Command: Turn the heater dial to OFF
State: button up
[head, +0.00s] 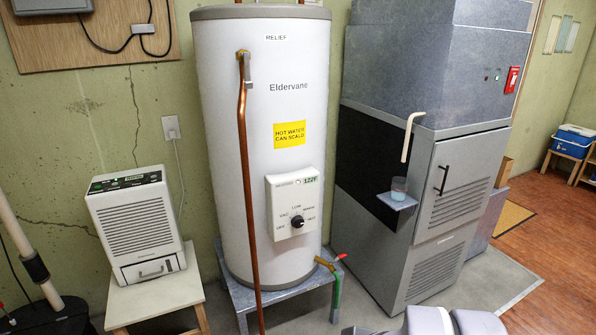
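The heater is a tall white cylindrical tank (235,150) marked "Eldervane", standing upright on a grey metal stand (278,298). A white control box (278,190) is on its front, with a display reading about 122F. The black round dial (297,222) sits low on this box, with small labels around it, including VAC and LOW. Its pointer is too small to read surely. No gripper fingers show, so I cannot place my gripper relative to the dial; nothing touches or covers the dial.
A copper pipe (244,180) runs down the tank's front, left of the control box. A drain valve with a red handle (340,257) juts out at lower right. A grey furnace cabinet (440,200) stands right, a dehumidifier (135,225) left. Floor is open at far right.

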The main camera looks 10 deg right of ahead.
aim_at(297, 222)
jog(key=i+z, duration=0.35)
jog(key=i, duration=0.15)
jog(key=i+j+z, duration=0.2)
jog(key=i+z, duration=0.2)
